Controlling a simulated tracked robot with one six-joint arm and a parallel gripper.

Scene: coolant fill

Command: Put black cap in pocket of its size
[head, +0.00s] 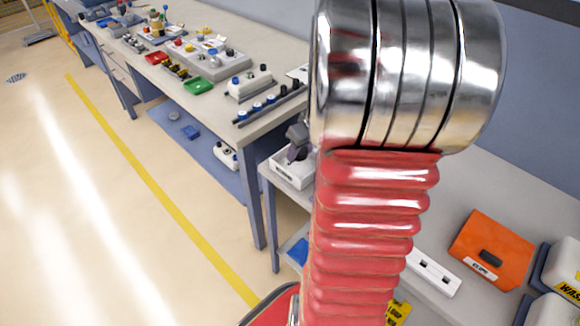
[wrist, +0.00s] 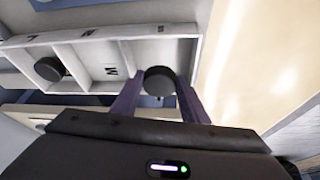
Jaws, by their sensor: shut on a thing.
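In the wrist view my gripper (wrist: 161,80) is shut on a round black cap (wrist: 160,88), with one purple-grey finger on each side of it. The held cap is over the right part of a white tray (wrist: 92,62) with several pockets. I cannot tell how high it is above the pocket floor. Letters are marked on the tray, one looking like an upside-down M beside the held cap. Another black cap (wrist: 48,69) lies in the tray's left pocket. In the head view the white tray (head: 290,175) stands on the bench edge, with my gripper (head: 298,150) at it, partly hidden by my arm.
An orange case (head: 491,249) and a white two-slot block (head: 434,272) are on the bench at right, near white jugs (head: 562,268). A long workbench with a green bin (head: 198,86) and many small parts stands behind. Floor at left is clear.

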